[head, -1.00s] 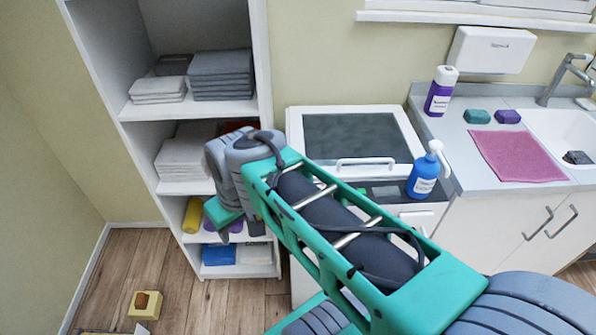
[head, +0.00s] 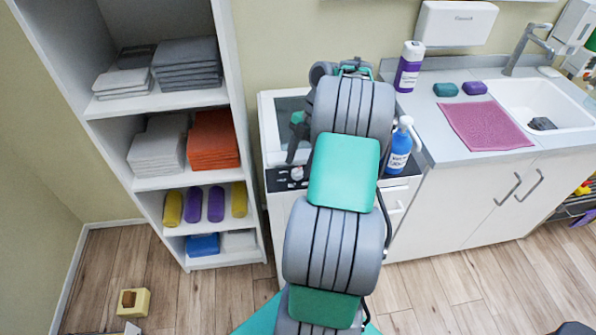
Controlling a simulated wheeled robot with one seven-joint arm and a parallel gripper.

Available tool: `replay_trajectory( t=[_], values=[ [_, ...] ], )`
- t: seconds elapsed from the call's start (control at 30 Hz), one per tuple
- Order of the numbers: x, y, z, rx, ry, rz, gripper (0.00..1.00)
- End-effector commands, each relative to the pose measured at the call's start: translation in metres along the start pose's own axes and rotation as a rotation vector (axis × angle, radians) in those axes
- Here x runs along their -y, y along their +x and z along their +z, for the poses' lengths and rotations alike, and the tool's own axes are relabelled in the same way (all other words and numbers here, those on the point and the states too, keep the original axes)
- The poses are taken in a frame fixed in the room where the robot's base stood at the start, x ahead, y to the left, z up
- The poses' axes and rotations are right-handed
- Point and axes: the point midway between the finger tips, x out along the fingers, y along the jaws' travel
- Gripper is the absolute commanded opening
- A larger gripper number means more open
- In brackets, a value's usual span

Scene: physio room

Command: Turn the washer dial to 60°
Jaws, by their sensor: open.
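The white washer (head: 269,148) stands between the shelf and the sink counter, with a dark glass panel on top. Its dark control strip (head: 277,183) runs along the upper front edge. A small pale round dial (head: 297,173) shows on the strip, just left of my arm. Its marks are too small to read. My arm covers the middle of the washer and most of the strip. My gripper (head: 294,150) is mostly hidden behind the arm. A dark finger shows over the washer's top front, just above the dial. I cannot tell if it touches.
A blue pump bottle (head: 399,150) stands close to my arm's right side. A purple bottle (head: 409,67) and a pink cloth (head: 485,125) are on the counter. The shelf (head: 160,183) with towels and rolls stands left. The floor at lower left is mostly clear.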

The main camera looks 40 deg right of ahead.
Motion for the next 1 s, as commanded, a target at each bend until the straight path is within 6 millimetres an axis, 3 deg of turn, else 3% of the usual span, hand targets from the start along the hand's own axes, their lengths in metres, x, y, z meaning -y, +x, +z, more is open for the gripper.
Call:
replay_trajectory(
  t=[0.13,0.4,1.0],
  values=[
    [0.000,0.017,0.000,0.001,0.000,0.000,0.54],
    [-0.001,0.019,0.000,0.002,0.002,0.001,0.54],
    [-0.001,0.019,-0.001,0.001,0.002,0.001,0.05]
  ],
)
